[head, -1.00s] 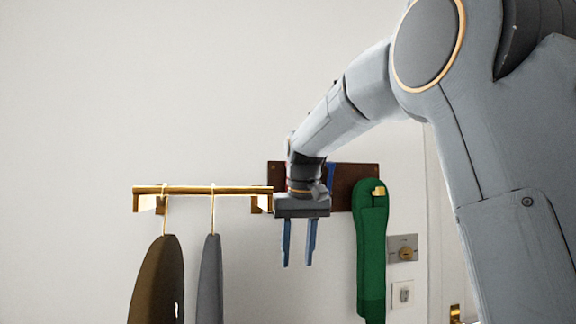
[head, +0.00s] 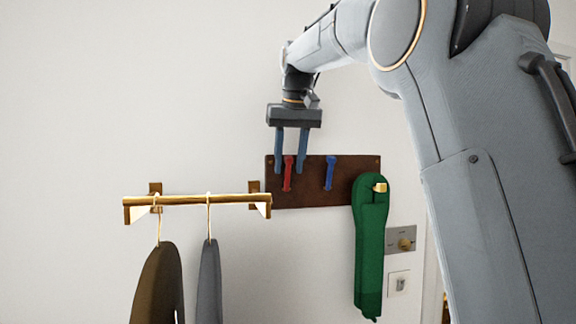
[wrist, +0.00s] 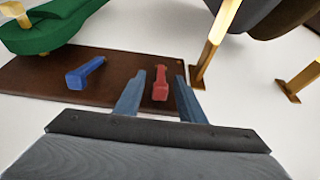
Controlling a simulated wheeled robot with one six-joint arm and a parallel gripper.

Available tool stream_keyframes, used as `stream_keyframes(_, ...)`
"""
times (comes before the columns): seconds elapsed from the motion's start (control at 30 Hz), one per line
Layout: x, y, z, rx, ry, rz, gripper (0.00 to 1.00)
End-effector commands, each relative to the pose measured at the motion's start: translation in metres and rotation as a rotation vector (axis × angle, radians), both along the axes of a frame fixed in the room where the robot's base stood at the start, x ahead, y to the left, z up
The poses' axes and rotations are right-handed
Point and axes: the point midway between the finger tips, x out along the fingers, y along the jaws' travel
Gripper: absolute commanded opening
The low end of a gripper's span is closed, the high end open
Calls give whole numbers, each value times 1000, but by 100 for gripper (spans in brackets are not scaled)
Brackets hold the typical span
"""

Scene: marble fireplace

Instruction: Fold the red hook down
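The red hook (head: 288,173) is on the dark brown board (head: 308,195) on the wall, left of the blue hook (head: 330,173). In the wrist view the red hook (wrist: 160,84) appears between the fingertips, pointing out toward the camera. My gripper (head: 292,170) points down in front of the board's upper left part, with its two blue-grey fingers apart. The wrist view shows the gripper (wrist: 158,80) open and empty. Whether a finger touches the hook cannot be told.
A green garment (head: 370,240) hangs on a brass hook (head: 380,187) at the board's right end. A brass rail (head: 185,200) with a brown and a grey garment on hangers is close on the left. The wall above the board is clear.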

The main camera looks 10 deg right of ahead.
Motion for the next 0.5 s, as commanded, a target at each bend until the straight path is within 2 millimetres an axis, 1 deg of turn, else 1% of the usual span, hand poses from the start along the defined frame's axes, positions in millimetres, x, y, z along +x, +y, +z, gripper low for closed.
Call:
stream_keyframes(0.1, 4, 1, -11, 1, 1, 1, 36)
stream_keyframes(0.2, 7, 1, -17, 0, 1, 2, 36)
stream_keyframes(0.47, 8, 2, -19, 0, -1, 3, 36)
stream_keyframes(0.5, 8, 2, -19, 0, -1, 3, 34)
